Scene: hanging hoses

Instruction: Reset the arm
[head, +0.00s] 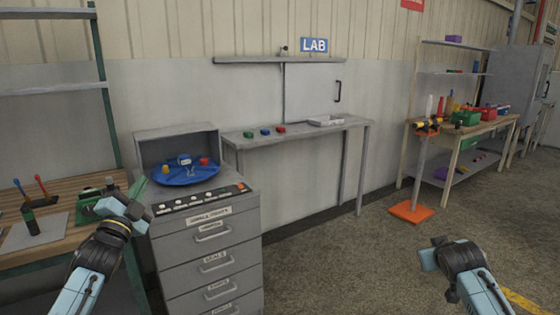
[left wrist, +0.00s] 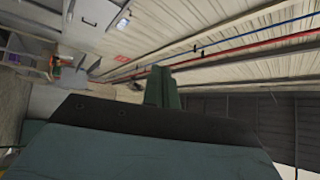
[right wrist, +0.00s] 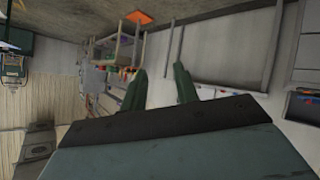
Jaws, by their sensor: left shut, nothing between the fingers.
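My left gripper (head: 136,188) is raised at the left in the head view, in front of the workbench and beside the grey drawer cabinet. Its two green fingers (left wrist: 160,86) are together in the left wrist view, with nothing between them. My right gripper (head: 430,258) is at the lower right in the head view, over open floor, its fingers hardly showing there. In the right wrist view its two green fingers (right wrist: 160,88) stand apart with an empty gap. No object is held by either gripper.
The drawer cabinet (head: 210,255) carries a button panel (head: 200,200) and a round blue tray (head: 190,178). The wooden workbench (head: 70,235) holds tools at left. A grey table (head: 300,134) stands by the wall. An orange-based stand (head: 411,212) is at right. Floor between is clear.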

